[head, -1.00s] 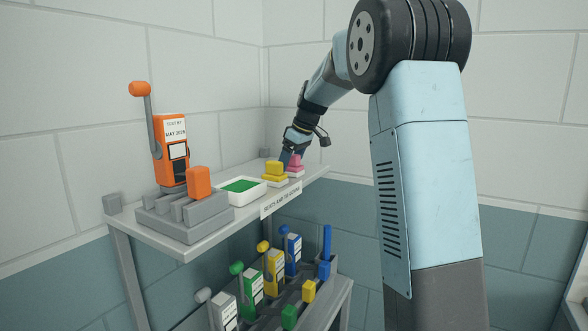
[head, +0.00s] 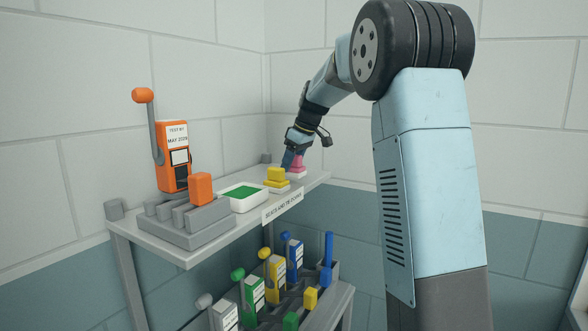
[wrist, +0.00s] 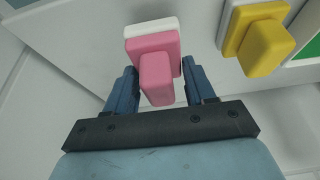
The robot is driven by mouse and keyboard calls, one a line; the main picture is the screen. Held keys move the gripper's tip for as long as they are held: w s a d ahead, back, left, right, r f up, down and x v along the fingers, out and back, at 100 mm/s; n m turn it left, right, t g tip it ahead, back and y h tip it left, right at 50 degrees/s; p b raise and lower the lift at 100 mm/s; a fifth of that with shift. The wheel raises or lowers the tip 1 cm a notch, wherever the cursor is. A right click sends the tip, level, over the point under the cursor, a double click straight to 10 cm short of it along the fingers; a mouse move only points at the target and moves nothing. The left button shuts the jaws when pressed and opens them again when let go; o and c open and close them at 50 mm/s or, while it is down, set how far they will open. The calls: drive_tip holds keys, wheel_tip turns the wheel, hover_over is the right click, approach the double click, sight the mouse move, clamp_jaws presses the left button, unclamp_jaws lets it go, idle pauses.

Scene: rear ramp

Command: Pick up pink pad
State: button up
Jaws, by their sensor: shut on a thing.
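The pink pad (wrist: 157,78) is a pink block with a smaller raised pink grip, sitting over a white base (wrist: 148,27) in the wrist view. In the head view the pink pad (head: 298,162) is at the far right end of the shelf, partly hidden by my gripper (head: 290,161). In the wrist view my gripper (wrist: 160,88) has one blue finger on each side of the pink grip and is shut on it. The pad appears to be at its base; I cannot tell whether it is lifted.
A yellow pad (wrist: 260,42) stands close beside the pink one, also in the head view (head: 277,177). A white tray with a green inside (head: 243,197) and an orange device (head: 172,155) are further left on the shelf (head: 190,256). Coloured devices stand on a lower rack.

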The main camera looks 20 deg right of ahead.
sight(297, 156)
drive_tip(key=v, duration=0.2)
drive_tip(key=s+v, duration=0.1)
drive_tip(key=v, duration=0.2)
drive_tip(key=s+v, duration=0.1)
drive_tip(key=v, duration=0.2)
drive_tip(key=shift+f, duration=0.2)
drive_tip(key=s+d+r, duration=0.4)
drive_tip(key=s, duration=0.4)
drive_tip(key=shift+d+r, duration=0.15)
drive_tip(key=shift+d, duration=0.1)
drive_tip(key=shift+s, duration=0.1)
